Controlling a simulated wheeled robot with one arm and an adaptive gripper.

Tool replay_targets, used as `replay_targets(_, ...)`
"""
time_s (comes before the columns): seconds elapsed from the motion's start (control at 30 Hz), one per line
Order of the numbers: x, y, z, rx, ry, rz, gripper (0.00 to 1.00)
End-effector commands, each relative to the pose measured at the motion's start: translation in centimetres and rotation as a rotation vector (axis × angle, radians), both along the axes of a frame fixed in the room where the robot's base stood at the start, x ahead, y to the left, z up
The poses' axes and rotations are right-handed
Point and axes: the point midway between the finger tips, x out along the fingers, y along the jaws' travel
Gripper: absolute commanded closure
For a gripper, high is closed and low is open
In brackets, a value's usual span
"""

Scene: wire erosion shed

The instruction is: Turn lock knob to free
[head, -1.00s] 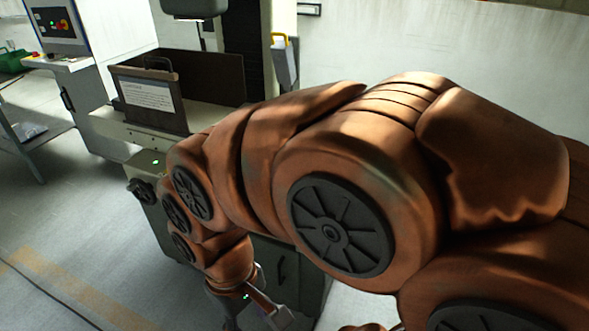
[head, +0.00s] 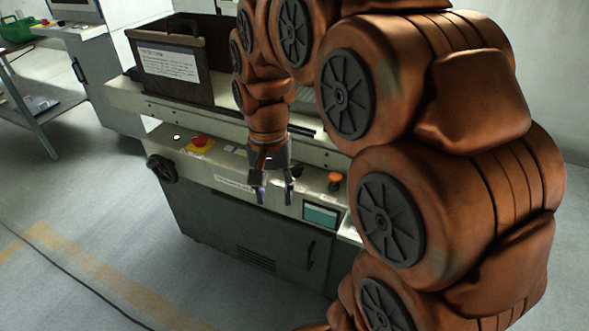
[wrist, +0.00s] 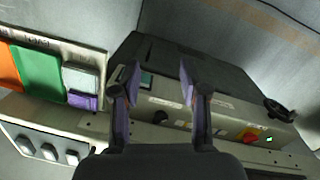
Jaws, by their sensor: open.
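My gripper (head: 275,191) is open and empty, its fingers pointing down in front of the machine's control panel (head: 218,166). In the head view an orange-topped knob (head: 335,178) stands on the panel to the right of my gripper. In the wrist view my gripper (wrist: 158,78) also shows open, with a dark round knob (wrist: 160,116) on the panel between its fingers, not touched. No readable marking shows which knob is the lock knob or how it is set.
A red stop button on yellow (head: 200,144), a green light (head: 177,137) and a black handwheel (head: 162,168) are left on the machine. A small screen (head: 320,215) is at right. Floor in front is clear apart from a cable.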

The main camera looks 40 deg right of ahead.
Motion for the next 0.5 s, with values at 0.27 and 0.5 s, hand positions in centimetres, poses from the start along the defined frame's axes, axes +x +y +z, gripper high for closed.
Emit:
replay_targets(0.27, 8.1, -4.9, -2.3, -0.025, -0.023, -0.35, 0.56)
replay_targets(0.5, 14.1, -10.1, -4.8, -0.043, -0.042, -0.658, 0.56)
